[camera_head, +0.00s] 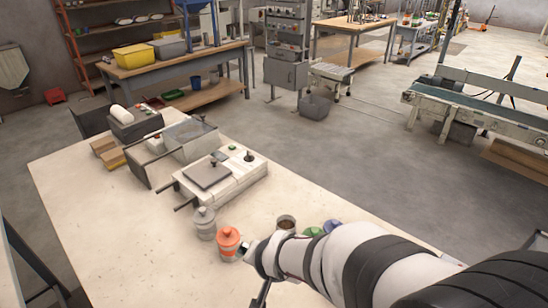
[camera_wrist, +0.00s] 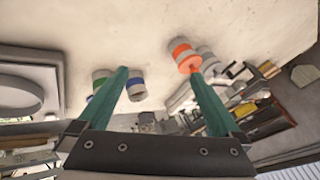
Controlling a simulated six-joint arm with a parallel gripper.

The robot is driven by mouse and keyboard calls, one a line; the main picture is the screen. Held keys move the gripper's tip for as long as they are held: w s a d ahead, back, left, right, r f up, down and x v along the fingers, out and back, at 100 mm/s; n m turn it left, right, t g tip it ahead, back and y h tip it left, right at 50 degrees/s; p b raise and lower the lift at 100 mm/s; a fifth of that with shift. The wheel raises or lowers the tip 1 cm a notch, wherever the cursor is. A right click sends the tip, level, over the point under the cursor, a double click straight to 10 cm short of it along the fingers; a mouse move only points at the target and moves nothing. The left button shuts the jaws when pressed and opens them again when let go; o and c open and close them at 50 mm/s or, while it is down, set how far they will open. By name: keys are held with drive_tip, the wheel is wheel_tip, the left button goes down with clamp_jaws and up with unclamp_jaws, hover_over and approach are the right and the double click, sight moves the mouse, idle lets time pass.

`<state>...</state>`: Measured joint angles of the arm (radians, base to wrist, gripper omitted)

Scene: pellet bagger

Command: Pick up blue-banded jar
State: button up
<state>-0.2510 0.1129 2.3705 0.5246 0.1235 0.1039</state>
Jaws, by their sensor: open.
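The jar with a blue band (camera_wrist: 134,88) shows in the wrist view as a pale jar standing on the table. My gripper (camera_wrist: 158,72) has two teal fingers spread apart, with nothing held between them. In that view the blue-banded jar lies between the fingers, close to the left one, and is apart from them as far as I can tell.
An orange jar (camera_head: 228,243) and a grey jar (camera_head: 204,224) stand left of my wrist on the pale table (camera_head: 120,240). A white sealing machine (camera_head: 225,180) and a grey-lidded box (camera_head: 180,140) stand behind. The table's left front is clear.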

drive_tip(key=w+f+t+h, duration=0.3)
drive_tip(key=w+f+h, duration=0.1)
drive_tip(key=w+f, duration=0.35)
drive_tip(key=t+h, duration=0.3)
approach(288, 226)
drive_tip(key=x, duration=1)
drive_tip(key=shift+w+d, duration=0.1)
clamp_jaws()
